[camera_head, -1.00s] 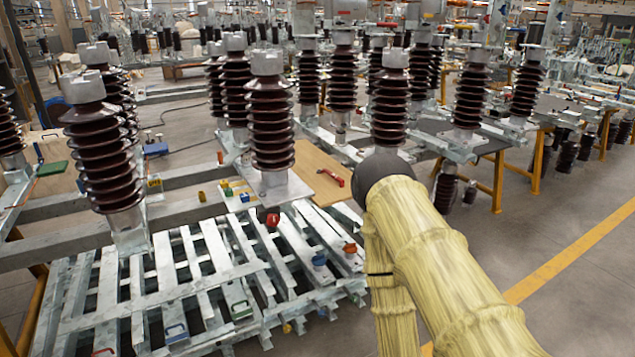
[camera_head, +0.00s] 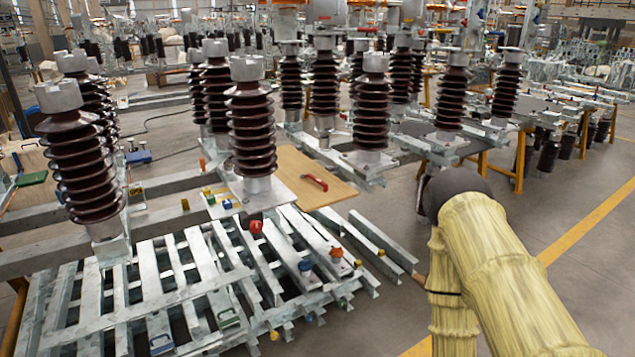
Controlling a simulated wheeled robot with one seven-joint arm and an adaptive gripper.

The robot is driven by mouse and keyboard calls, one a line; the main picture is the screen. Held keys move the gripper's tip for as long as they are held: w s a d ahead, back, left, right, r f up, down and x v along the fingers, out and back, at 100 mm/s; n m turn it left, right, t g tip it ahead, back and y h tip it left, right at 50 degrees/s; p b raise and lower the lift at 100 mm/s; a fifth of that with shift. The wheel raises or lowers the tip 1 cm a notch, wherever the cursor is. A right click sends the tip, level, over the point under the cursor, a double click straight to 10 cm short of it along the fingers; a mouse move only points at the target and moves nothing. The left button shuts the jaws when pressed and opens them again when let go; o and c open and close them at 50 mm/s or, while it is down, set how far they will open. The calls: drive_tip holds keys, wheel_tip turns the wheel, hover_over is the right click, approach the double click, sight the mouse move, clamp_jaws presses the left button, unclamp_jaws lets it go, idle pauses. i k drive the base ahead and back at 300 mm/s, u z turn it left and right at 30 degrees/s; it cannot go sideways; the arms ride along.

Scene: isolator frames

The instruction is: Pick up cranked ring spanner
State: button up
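No object in view can be clearly made out as a cranked ring spanner. A small red tool or handle (camera_head: 315,182) lies on a tan wooden board (camera_head: 288,160) near the middle of the camera_head view; it is too small to tell its kind. My arm, in a yellow sleeve with a dark rounded end, reaches in from the lower right, to the right of the board. My gripper's fingers do not show.
Pale metal beams (camera_head: 160,295) are stacked at the front left, with several small coloured items on them. Brown ribbed insulators (camera_head: 250,130) stand on frames around the board. Open grey floor (camera_head: 585,225) with a yellow line lies at the right.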

sight(324, 185)
drive_tip(key=k, duration=0.45)
drive_tip(key=z, duration=0.05)
drive_tip(key=i, duration=1)
drive_tip(key=u, duration=0.55)
drive_tip(key=k, duration=0.65)
drive_tip(key=u, duration=0.4)
drive_tip(key=i, duration=1.2)
drive_tip(key=u, duration=0.15)
